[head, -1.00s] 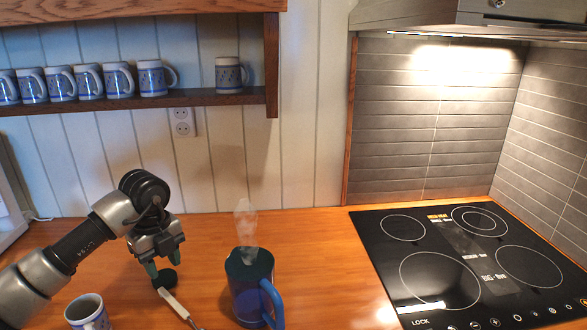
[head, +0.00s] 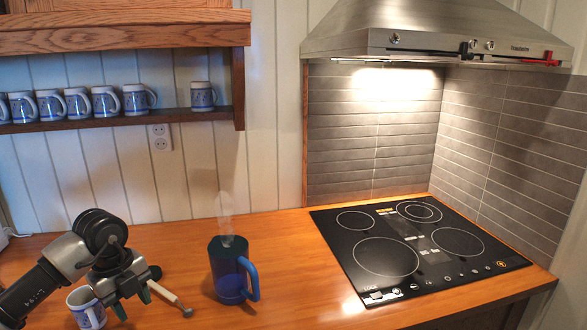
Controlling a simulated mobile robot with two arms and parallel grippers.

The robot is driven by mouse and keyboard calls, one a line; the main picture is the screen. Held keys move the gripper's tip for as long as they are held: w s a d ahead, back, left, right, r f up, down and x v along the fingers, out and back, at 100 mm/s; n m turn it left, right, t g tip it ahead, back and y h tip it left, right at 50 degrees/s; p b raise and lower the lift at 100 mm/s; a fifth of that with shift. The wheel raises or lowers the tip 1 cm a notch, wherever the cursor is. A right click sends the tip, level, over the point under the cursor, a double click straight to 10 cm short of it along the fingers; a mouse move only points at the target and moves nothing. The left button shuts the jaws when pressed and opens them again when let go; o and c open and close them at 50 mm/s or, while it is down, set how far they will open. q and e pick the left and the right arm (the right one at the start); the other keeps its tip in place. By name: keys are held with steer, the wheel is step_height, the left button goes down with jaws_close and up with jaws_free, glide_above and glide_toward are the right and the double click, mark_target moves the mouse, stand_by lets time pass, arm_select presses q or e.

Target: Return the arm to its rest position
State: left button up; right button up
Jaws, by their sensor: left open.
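My left gripper (head: 133,304) is low over the near left of the wooden counter, in front of a white and blue mug (head: 86,308). Its two dark green fingers are apart and nothing shows between them. My arm comes in from the left edge and hides part of the counter. A utensil with a pale handle (head: 168,295) and a dark round head lies on the counter just right of the gripper. My right gripper is not in view.
A blue jug (head: 229,272) with a pale, translucent shape above it stands right of the utensil. A black cooktop (head: 400,245) is set in the counter at right, under a steel hood (head: 440,30). Several mugs line a wooden shelf (head: 180,113). The counter between jug and cooktop is clear.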

arm_select(q)
steer(key=s+d+f+m+h, duration=0.1)
steer(key=d+m+h, duration=0.1)
steer(key=d+h, duration=0.5)
steer(key=s+d+f+m+h, duration=0.1)
steer(key=d+f+m+h, duration=0.1)
steer(key=d, duration=0.9)
steer(key=s+d+r+n+t+h, duration=0.2)
steer(key=d+r+n+t+h, duration=0.2)
steer(key=d+r+t+h, duration=0.4)
steer(key=a+f+n+t+y, duration=0.4)
steer(key=a+n+t+y, duration=0.65)
steer(key=n, duration=0.65)
steer(key=s+a+f+n+g+y, duration=0.2)
steer(key=s+f+n+y, duration=0.1)
steer(key=f+y, duration=0.15)
steer(key=s+a+f+n+g+y, duration=0.3)
steer(key=f+y, duration=0.1)
steer(key=f, duration=0.2)
steer(key=s+f+g+h, duration=0.1)
steer(key=s+f+g, duration=0.4)
steer(key=s, duration=0.4)
steer(key=s+f+g, duration=0.6)
steer(key=s, duration=0.3)
step_height(320, 180, down, 24)
steer(key=s+a+f+g, duration=0.2)
steer(key=s+f, duration=1.5)
steer(key=shift+a, duration=0.4)
